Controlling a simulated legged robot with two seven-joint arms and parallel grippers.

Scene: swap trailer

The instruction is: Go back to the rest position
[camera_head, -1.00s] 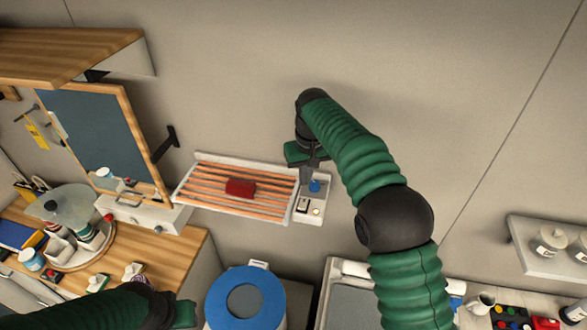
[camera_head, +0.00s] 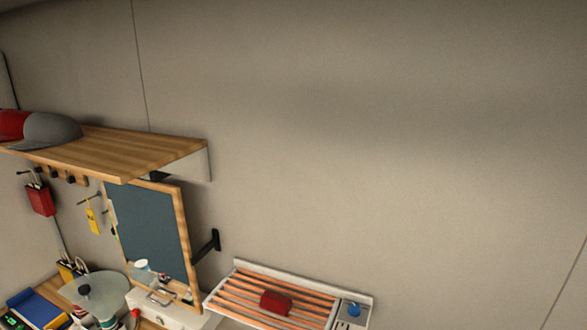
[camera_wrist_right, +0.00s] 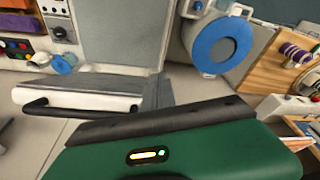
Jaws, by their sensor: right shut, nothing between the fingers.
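In the head view neither of my arms shows. In the right wrist view my right gripper (camera_wrist_right: 158,92) shows with its green housing across the bottom and a dark edge along it; it is shut and holds nothing. A yellow-and-green light sits on the housing. The gripper stands in front of a white unit with a dark handle, apart from the blue ring-topped item (camera_wrist_right: 221,50). My left gripper is in neither view.
In the head view a slatted orange rack (camera_head: 240,302) carries a red block (camera_head: 276,303), beside a small panel with a blue knob (camera_head: 354,309). A wooden shelf (camera_head: 140,150) with caps and a framed dark board (camera_head: 148,228) are at left. The wall at right is bare.

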